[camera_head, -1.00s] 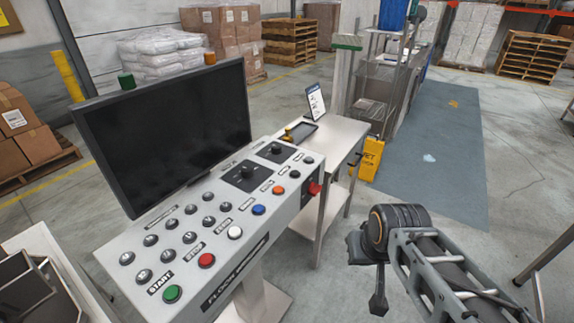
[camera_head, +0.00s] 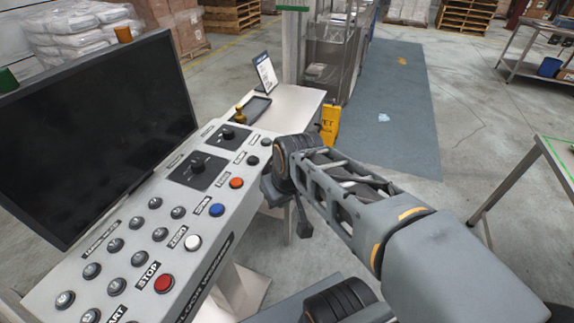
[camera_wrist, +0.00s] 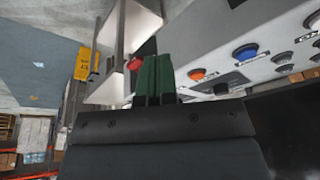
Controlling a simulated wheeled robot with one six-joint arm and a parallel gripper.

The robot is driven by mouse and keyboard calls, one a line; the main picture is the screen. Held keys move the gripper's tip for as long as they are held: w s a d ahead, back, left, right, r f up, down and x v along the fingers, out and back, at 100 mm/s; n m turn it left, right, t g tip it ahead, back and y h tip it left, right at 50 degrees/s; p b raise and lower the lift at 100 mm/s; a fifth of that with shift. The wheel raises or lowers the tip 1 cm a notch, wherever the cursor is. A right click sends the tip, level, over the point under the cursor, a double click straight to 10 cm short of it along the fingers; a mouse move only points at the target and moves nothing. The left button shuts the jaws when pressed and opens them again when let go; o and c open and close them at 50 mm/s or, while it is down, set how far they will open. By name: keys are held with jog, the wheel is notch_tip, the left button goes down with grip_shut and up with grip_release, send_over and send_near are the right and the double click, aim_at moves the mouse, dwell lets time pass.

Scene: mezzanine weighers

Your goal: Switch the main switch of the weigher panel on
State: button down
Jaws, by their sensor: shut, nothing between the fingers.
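The weigher panel (camera_head: 110,215) is a sloped pale-grey console with labelled buttons and two black rotary knobs, one large (camera_head: 197,165) and one small (camera_head: 228,133). A red knob (camera_wrist: 135,64), apparently the main switch on the panel's right end, shows in the wrist view. It lies just left of my gripper's green fingertips (camera_wrist: 154,62); I cannot tell whether they touch it. In the head view my wrist and gripper (camera_head: 285,195) are beside the panel's right end and hide the red knob. My gripper is shut and holds nothing. The switch's position is not readable.
A dark monitor (camera_head: 95,135) stands behind the panel. A side table (camera_head: 295,105) with a tray and a small sign is beyond it. A yellow floor sign (camera_head: 330,125) stands near that table. Another table (camera_head: 560,165) is at the right. The blue-grey floor mat (camera_head: 385,120) looks mostly clear.

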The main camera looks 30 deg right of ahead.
jog(key=w+d+n+t+y+b, duration=0.3)
jog(key=w+d+n+y+b, duration=0.2)
jog(key=w+d, duration=0.9)
jog(key=d+n+b, duration=0.2)
jog(key=shift+w+f+n+y, duration=0.15)
jog(key=shift+w+n+y, duration=0.15)
jog(key=shift+w+n, duration=0.1)
jog(key=s+d+f+x, duration=0.1)
jog(key=f+x, duration=0.1)
jog(key=x, duration=1)
jog(key=shift+f, duration=0.35)
